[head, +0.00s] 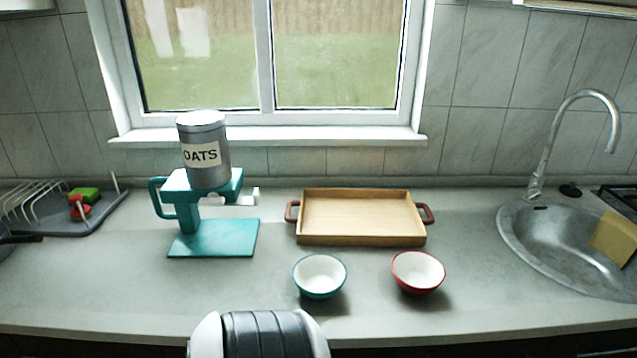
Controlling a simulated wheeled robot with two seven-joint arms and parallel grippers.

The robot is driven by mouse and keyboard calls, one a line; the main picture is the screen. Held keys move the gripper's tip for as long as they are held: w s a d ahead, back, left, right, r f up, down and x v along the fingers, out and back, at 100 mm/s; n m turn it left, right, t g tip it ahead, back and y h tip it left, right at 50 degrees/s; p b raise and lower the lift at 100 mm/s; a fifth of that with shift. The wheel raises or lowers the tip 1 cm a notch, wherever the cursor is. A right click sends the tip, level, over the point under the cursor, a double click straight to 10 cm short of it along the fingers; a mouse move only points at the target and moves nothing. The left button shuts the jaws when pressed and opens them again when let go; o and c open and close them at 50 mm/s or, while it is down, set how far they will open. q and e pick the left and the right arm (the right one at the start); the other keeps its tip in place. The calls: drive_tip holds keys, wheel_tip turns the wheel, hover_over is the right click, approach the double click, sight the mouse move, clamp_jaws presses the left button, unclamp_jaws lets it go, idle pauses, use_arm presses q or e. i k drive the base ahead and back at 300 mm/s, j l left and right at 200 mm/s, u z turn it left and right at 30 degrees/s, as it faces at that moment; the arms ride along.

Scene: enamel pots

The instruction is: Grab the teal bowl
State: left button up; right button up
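The teal bowl (320,288), teal outside and white inside, stands upright and looks empty on the grey counter, near its front edge. It is just left of a red bowl, with a gap between them. Neither of my grippers shows in the head view. A white and dark grey part of my own body shows at the bottom edge, in front and to the left of the teal bowl, apart from it in the picture.
The red bowl (418,284) stands at right. A wooden tray (360,241) with handles lies behind both bowls. A teal stand (213,240) bears an oats tin (204,170). A sink (540,245) is at right, a dish rack (75,222) at left. Counter (150,300) front left is clear.

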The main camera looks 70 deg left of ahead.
sight(320, 277)
drive_tip(key=u, duration=1.95)
